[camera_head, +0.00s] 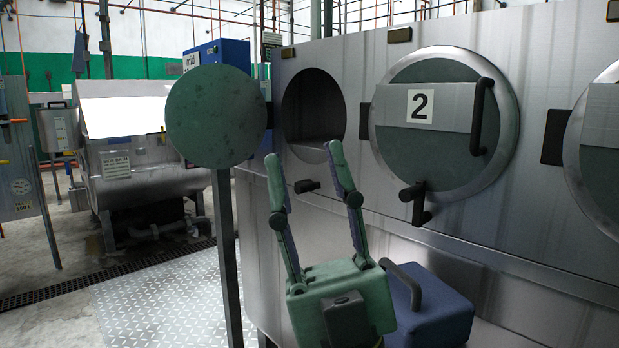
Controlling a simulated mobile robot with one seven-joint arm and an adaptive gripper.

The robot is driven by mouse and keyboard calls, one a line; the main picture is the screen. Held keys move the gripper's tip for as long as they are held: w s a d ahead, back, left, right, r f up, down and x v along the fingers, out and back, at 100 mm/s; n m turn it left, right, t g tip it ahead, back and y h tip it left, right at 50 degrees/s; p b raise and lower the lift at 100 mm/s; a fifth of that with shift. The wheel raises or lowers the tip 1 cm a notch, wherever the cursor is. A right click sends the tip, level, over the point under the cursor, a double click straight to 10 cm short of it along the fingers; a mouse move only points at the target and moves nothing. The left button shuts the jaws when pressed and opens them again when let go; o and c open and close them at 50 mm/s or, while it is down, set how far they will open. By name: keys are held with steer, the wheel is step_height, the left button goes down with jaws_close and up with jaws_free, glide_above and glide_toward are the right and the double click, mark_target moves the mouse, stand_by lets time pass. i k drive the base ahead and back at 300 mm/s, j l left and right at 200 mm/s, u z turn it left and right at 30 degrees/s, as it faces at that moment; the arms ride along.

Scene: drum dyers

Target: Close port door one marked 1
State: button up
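An open port door (215,116), a round grey-green disc seen on its inner face, stands swung out to the left of a dark round port opening (313,112). No number shows on this face. The door's hinge is at the opening's left edge. To the right, a closed round door marked 2 (420,106) has a black handle and a latch below. My gripper (308,165) points up in front of the machine, below the opening. Its two green fingers are spread apart with nothing between them. In this view its tips overlap the opening's lower edge; their depth from it is unclear.
A blue box-like object with a dark handle (430,300) is right of my gripper's base. A grey post (227,260) stands below the open door. Another round door is cut off at the right edge (603,150). Metal floor plating (160,305) at left is clear.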

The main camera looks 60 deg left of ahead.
mark_target(215, 116)
steer(key=j+u, duration=0.8)
steer(key=i+j+u, duration=0.15)
steer(key=j+u, duration=0.25)
